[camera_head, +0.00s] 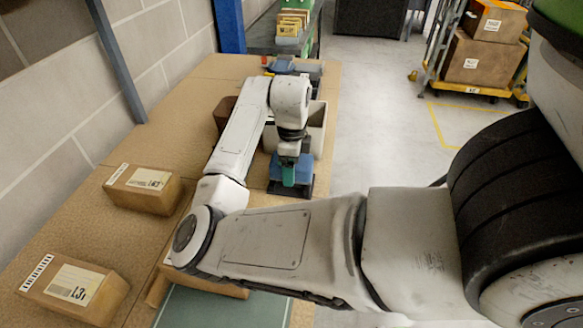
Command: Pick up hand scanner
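My arm reaches over the brown bench, and my gripper (289,174) points down at its far end. A small blue object (304,168) shows just behind and beside the gripper, above a flat dark base (304,186). It may be the hand scanner, but it is partly hidden and too small to identify surely. A narrow teal part shows at the gripper's lower end; I cannot tell whether it is a finger or something held. I cannot tell whether the gripper touches the blue object, or whether it is open or shut.
A pale open bin (317,128) stands behind my wrist, with a dark brown box (224,113) to its left. Labelled cartons (144,190) (74,288) lie along the wall side. A green mat (222,308) is at the front.

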